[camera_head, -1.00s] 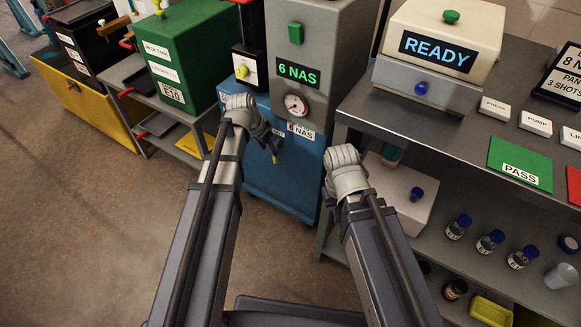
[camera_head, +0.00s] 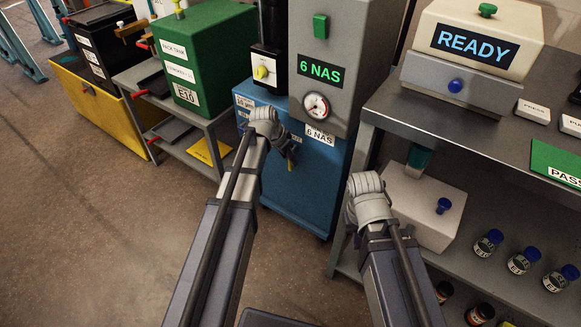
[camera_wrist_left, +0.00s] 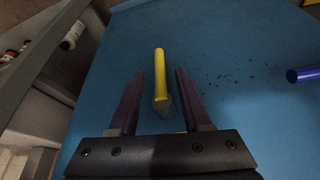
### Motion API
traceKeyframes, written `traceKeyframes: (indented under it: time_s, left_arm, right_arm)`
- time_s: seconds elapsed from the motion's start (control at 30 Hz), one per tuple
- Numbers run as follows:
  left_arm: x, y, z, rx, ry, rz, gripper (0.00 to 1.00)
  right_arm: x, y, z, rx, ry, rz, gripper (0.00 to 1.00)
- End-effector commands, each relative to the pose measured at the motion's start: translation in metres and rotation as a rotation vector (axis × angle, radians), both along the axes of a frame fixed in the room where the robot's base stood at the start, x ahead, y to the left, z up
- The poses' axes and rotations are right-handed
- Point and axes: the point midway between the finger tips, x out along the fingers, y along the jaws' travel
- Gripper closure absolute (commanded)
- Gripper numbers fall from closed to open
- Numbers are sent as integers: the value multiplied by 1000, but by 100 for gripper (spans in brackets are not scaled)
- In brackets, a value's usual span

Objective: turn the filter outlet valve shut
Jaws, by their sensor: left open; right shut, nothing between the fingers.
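A yellow lever (camera_wrist_left: 160,75) stands out from the front of a blue cabinet (camera_head: 310,190). No label naming it as the filter outlet valve is readable. My left gripper (camera_head: 287,153) is at the cabinet front, and the lever's yellow tip (camera_head: 291,165) shows just below it. In the left wrist view the open fingers are on either side of the lever, with a gap on each side. A blue lever (camera_wrist_left: 303,75) is at the right of that view, outside the fingers. My right gripper (camera_head: 366,183) is shut and empty, before the shelf to the right; its fingertips are mostly hidden.
Above the cabinet are a gauge (camera_head: 316,106), a "6 NAS" display (camera_head: 321,70) and a yellow knob (camera_head: 261,71). A grey bench (camera_head: 440,130) with a "READY" unit (camera_head: 474,45) stands right. A green tank (camera_head: 205,55) stands left. The floor in front is open.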

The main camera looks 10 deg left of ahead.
Motion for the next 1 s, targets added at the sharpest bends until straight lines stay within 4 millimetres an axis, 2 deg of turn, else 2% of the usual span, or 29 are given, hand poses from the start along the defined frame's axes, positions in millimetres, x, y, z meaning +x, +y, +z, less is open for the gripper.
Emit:
traceKeyframes:
  time_s: [0.03, 0.2, 0.57, 1.0]
  left_arm:
    - [4, -2, -14, 0, 0, -1, 52]
    - [9, -5, -29, 0, 0, 0, 52]
    - [11, -6, -30, 0, 0, 1, 52]
    - [11, -6, -30, 0, 0, 0, 100]
  right_arm:
    - [0, 0, -14, -1, 0, 1, 100]
    - [0, 0, -29, 0, 0, 4, 100]
    - [0, 0, -30, 0, 0, 5, 100]
    - [0, 0, -30, 0, 0, 4, 100]
